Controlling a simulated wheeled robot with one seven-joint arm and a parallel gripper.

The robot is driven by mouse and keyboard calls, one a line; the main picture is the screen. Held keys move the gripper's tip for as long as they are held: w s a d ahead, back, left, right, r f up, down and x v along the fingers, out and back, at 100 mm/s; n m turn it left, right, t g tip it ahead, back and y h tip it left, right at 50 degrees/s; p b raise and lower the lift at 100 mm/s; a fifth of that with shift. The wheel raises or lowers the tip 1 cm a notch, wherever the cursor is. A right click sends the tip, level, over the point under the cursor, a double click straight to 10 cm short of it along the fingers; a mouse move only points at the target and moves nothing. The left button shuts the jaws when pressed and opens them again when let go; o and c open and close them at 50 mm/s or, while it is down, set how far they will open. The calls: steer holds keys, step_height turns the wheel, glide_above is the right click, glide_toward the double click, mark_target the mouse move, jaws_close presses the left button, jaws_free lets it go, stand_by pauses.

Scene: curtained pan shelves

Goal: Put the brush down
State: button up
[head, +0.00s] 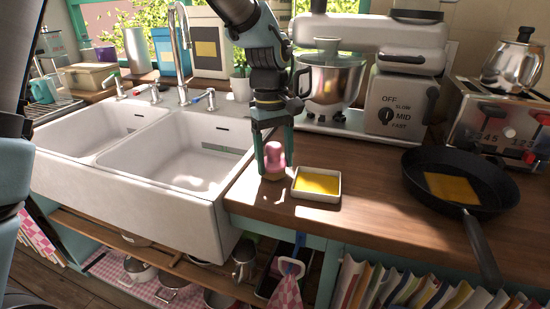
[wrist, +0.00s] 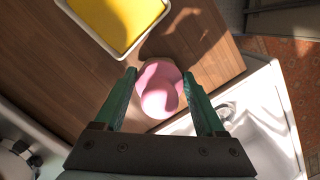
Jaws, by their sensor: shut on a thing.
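The brush (head: 273,157) has a rounded pink handle and a tan lower end. It is upright at the left end of the wooden counter, between the sink and the square dish. My gripper (head: 274,150) points down with its green fingers shut on the pink handle. In the wrist view the pink brush (wrist: 159,88) sits between the two fingers (wrist: 159,76). The lower end is at or just over the counter surface; I cannot tell if it touches. The white square dish (head: 317,198) with a yellow fill stands just right of the brush.
The white double sink (head: 150,195) lies left of the brush, its edge close by. A black frying pan (head: 405,195) holding a yellow square is to the right. A stand mixer (head: 365,70) and a toaster (head: 498,115) stand behind. Bare counter lies between dish and pan.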

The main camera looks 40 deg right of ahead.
steer(key=shift+f, duration=0.35)
steer(key=o, duration=1.2)
steer(key=shift+c, duration=0.2)
steer(key=shift+r, duration=0.1)
steer(key=r, duration=0.3)
steer(key=w+r+b, duration=0.1)
steer(key=r, duration=0.3)
steer(key=r+b, duration=0.1)
steer(key=r, duration=0.2)
steer(key=shift+w+d+r, duration=0.1)
steer(key=shift+w+r, duration=0.05)
steer(key=shift+r, duration=0.2)
jaws_close()
steer(key=shift+r, duration=0.1)
